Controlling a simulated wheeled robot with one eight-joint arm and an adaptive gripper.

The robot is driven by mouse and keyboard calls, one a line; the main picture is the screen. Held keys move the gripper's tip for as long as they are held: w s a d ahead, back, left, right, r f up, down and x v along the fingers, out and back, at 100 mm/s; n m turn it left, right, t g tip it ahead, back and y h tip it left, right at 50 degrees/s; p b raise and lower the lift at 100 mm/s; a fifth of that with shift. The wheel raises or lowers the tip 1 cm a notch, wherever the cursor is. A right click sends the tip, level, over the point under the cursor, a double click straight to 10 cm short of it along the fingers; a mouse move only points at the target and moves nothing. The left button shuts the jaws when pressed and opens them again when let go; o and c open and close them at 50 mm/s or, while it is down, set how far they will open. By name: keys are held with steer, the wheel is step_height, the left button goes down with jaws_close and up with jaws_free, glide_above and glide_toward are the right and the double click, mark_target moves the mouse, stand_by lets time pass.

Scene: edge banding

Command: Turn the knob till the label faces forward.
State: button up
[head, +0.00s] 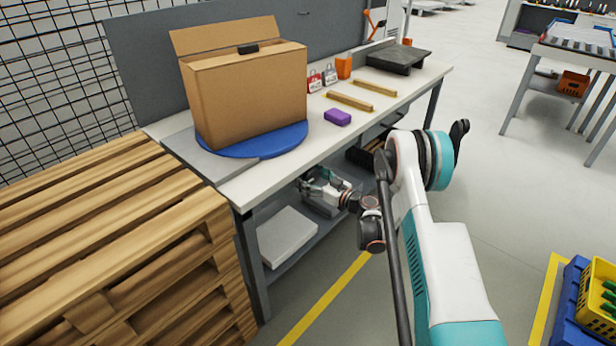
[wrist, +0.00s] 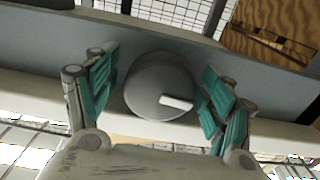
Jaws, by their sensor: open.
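A round grey knob (wrist: 152,80) with a short white bar (wrist: 176,103) at its lower right shows in the wrist view. My gripper (wrist: 161,78) is open, its teal-padded fingers on either side of the knob; I cannot tell whether either touches it. In the head view my gripper (head: 308,184) is below the bench top at its front side, and the knob is not visible there. A brown cardboard box (head: 250,100) stands on a blue turntable (head: 288,142) on the bench. The box faces that I see are plain, with a dark piece at the top edge.
The bench (head: 237,190) also holds a purple block (head: 338,117), two wooden strips, an orange cup and a dark tray (head: 397,58). A wooden pallet stack (head: 110,230) stands close at the left. A grey-white box (head: 286,238) lies on the lower shelf.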

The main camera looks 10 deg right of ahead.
mark_target(313, 179)
steer(key=c, duration=1.1)
steer(key=shift+o, duration=0.2)
steer(key=shift+m, duration=1.5)
steer(key=o, duration=1.1)
steer(key=shift+c, duration=0.2)
steer(key=shift+s, duration=0.1)
steer(key=shift+v, duration=3.7)
